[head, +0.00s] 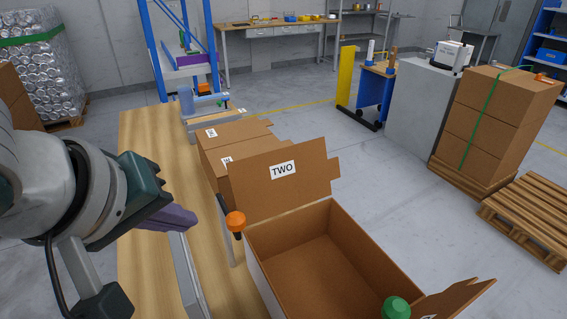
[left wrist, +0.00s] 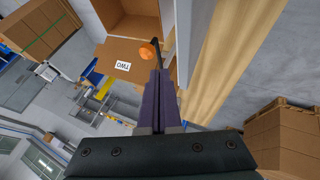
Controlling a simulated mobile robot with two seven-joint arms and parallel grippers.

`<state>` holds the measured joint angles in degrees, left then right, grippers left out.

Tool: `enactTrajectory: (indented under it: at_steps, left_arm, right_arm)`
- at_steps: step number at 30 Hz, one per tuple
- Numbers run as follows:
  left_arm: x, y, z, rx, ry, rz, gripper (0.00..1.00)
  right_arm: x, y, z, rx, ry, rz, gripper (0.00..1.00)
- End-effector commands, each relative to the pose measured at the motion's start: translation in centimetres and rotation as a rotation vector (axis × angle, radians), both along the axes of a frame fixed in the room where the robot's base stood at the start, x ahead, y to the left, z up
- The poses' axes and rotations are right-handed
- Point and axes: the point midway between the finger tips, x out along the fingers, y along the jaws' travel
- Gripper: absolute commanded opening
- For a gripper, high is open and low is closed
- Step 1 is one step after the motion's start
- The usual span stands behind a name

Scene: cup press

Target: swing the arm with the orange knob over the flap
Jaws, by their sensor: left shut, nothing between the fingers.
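The cardboard flap (head: 255,192) labelled TWO stands raised at the box's far end. My left gripper (head: 190,219) is shut and empty, to the left of the knob and apart from it in the head view. In the left wrist view, the knob (left wrist: 147,50) shows just beyond the purple fingertips (left wrist: 160,72), with the flap (left wrist: 108,57) to its left. My right gripper is out of view.
A green knob (head: 396,306) shows at the box's near right, beside another flap (head: 455,300) that leans outward. More cardboard boxes (head: 232,138) stand behind the TWO flap. A wooden tabletop (head: 150,150) with a metal rail (head: 186,275) lies at left.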

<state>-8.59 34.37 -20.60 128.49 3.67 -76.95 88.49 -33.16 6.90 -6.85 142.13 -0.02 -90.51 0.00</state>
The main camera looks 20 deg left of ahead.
Motion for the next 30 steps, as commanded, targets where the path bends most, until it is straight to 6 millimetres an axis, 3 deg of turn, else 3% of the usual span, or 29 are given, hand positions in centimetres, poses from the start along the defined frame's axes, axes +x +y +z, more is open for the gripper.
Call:
enactTrajectory:
  at_steps: [18, 30]
  left_arm:
    - [5.3, 0.7, -7.2, 0.000, 0.001, 0.000, 0.00]
    - [5.8, 0.7, -7.8, 0.000, 0.001, -0.001, 0.00]
  right_arm:
    - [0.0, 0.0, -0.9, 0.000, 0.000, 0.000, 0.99]
    - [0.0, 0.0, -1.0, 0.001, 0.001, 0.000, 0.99]
